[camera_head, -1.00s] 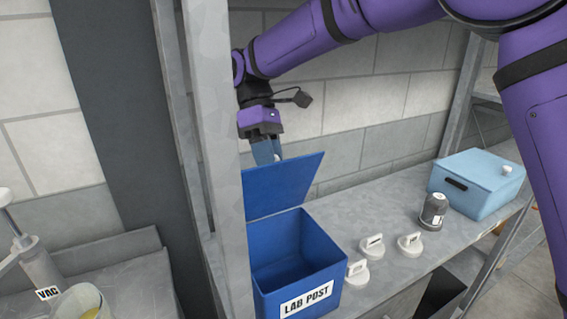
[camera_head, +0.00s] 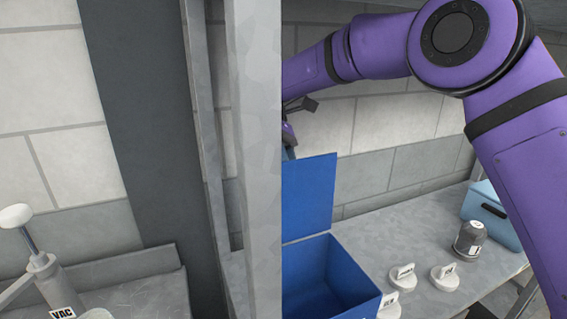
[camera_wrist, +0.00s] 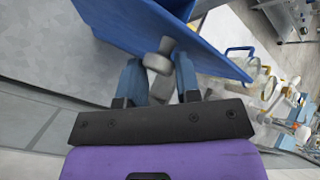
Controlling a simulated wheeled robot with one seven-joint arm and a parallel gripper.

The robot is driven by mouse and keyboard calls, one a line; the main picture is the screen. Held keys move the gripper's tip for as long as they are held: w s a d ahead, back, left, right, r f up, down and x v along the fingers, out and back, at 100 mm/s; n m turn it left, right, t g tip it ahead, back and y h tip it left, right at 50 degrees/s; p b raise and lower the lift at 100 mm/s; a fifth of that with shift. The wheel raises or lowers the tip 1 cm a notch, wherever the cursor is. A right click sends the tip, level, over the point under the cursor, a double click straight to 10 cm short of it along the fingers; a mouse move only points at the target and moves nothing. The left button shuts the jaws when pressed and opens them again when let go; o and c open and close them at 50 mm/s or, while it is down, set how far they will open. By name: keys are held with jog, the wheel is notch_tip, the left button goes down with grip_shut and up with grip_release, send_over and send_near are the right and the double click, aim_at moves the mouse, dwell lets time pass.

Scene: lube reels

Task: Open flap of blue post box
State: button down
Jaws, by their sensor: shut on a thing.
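The blue post box (camera_head: 345,272) stands on the grey shelf, its left part hidden behind an upright post. Its blue flap (camera_head: 309,195) is raised and stands upright at the back, leaving the inside of the box visible. In the wrist view my gripper (camera_wrist: 159,68) is shut on a pale grey knob (camera_wrist: 165,44) on the flap (camera_wrist: 215,50), with one finger on each side. In the head view my gripper is almost wholly hidden behind the post.
The post (camera_head: 255,150) stands close on the left of the box. White labelled pieces (camera_head: 402,277) and a dark grey capped container (camera_head: 470,238) stand right of it. A light blue case (camera_head: 490,212) is farther right. The shelf between them is partly clear.

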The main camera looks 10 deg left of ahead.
jog(key=shift+w+d+f, duration=0.25)
jog(key=shift+d+f, duration=0.05)
jog(key=shift+f, duration=0.35)
jog(key=c, duration=0.8)
grip_release()
jog(key=shift+w, duration=0.1)
jog(key=shift+a+r, duration=0.15)
jog(key=shift+r, duration=0.1)
jog(key=shift+s, duration=0.2)
